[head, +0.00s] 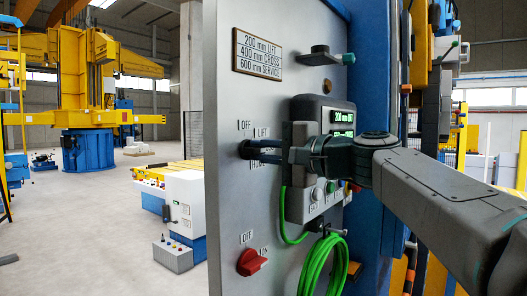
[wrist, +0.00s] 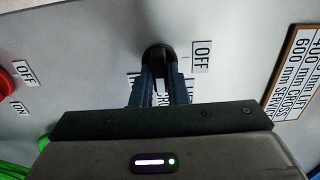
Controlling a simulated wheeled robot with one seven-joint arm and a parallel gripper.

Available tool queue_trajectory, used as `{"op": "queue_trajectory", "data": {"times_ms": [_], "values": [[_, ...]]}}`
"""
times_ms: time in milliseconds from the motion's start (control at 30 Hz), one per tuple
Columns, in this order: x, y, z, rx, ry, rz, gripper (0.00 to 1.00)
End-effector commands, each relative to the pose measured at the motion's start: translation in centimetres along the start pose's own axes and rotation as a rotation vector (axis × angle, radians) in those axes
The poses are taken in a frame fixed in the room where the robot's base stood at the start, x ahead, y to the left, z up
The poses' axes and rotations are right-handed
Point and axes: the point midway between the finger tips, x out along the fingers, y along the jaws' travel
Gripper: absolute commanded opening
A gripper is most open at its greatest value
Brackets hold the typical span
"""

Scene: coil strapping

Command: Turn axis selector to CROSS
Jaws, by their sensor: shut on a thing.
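The axis selector is a small black knob (wrist: 159,54) on a grey panel (head: 228,95). In the wrist view an OFF label (wrist: 202,56) is beside the knob, and other labels are partly hidden behind my fingers. My gripper (head: 248,149) reaches in from the right and is shut on the knob; its two dark fingers (wrist: 159,80) flank the knob's grip. I cannot tell which label the knob points to.
A control box (head: 333,118) with a lit display is on the panel, close behind my gripper. A coiled green cable (head: 318,268) hangs below. A red rotary switch (head: 251,262) is lower on the panel. A bracket (head: 325,56) juts out above.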

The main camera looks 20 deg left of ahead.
Motion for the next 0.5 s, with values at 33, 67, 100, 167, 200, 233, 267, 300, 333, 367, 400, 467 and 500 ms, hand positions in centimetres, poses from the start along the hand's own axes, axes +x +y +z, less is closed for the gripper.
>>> {"op": "queue_trajectory", "data": {"times_ms": [33,67,100,167,200,233,267,300,333,367,400,467,500], "values": [[0.0,0.11,-0.04,0.002,0.0,0.002,0.0],[0.0,0.11,-0.04,0.003,0.0,0.002,0.0],[0.0,0.11,-0.04,0.003,0.0,0.002,0.0],[0.0,0.11,-0.04,0.003,0.0,0.002,0.0],[0.0,0.12,-0.04,0.003,0.0,0.002,0.0],[0.0,0.12,-0.04,0.003,0.0,0.002,0.0],[0.0,0.12,-0.04,0.003,0.0,0.002,0.0],[0.0,0.12,-0.04,0.003,0.0,0.002,0.0],[0.0,0.12,-0.04,0.002,0.0,0.002,0.0],[0.0,0.12,-0.04,0.002,0.0,0.002,0.22],[0.0,0.12,-0.04,0.002,0.0,0.002,0.33],[0.0,0.1,-0.03,0.002,0.0,0.002,0.35],[0.0,0.09,-0.03,0.002,0.0,0.001,0.35]]}}
